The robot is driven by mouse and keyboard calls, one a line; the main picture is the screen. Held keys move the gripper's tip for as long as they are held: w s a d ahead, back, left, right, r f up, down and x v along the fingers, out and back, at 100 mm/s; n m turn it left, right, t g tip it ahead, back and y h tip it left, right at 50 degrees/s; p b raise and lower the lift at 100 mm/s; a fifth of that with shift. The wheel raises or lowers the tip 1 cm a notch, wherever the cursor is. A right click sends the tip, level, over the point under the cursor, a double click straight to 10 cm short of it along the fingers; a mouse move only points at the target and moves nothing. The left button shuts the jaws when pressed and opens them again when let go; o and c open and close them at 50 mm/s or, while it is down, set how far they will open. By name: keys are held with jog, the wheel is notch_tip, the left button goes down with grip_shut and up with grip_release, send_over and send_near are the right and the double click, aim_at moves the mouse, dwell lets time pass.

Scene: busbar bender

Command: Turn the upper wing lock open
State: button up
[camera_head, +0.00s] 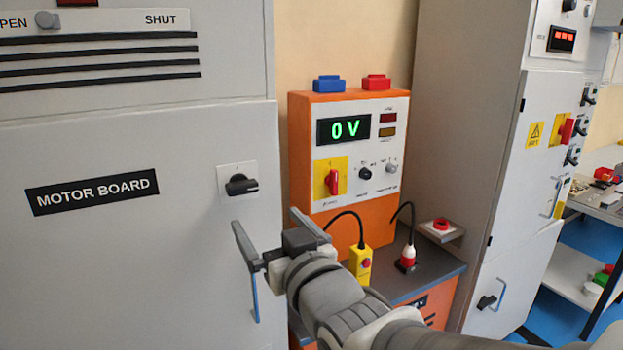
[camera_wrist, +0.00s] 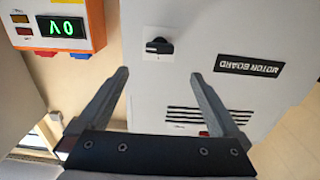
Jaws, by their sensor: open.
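The upper wing lock is a black wing knob (camera_head: 241,185) on a white square plate, near the right edge of the grey MOTOR BOARD cabinet door (camera_head: 110,270). Its wing lies about level. It also shows in the upside-down wrist view (camera_wrist: 159,46), just beyond and between my fingertips. My gripper (camera_head: 264,216) is open and empty, apart from the knob, and appears slightly below and right of it in the head view. In the wrist view my gripper (camera_wrist: 158,73) has its two fingers spread wide either side of the knob. No lower lock shows; my arm hides part of the door edge.
A blue handle (camera_head: 255,298) hangs on the door below my gripper. To the right stands an orange test unit (camera_head: 300,150) reading 0 V on a bench with a yellow pendant (camera_head: 361,264) and a red-and-white plug (camera_head: 408,257). A grey cabinet (camera_head: 440,130) stands farther right.

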aim_at(244, 191)
jog(key=p+x, duration=0.2)
jog(key=x, duration=1.1)
jog(key=shift+d+p, duration=0.1)
jog(key=shift+p, duration=0.2)
grip_shut()
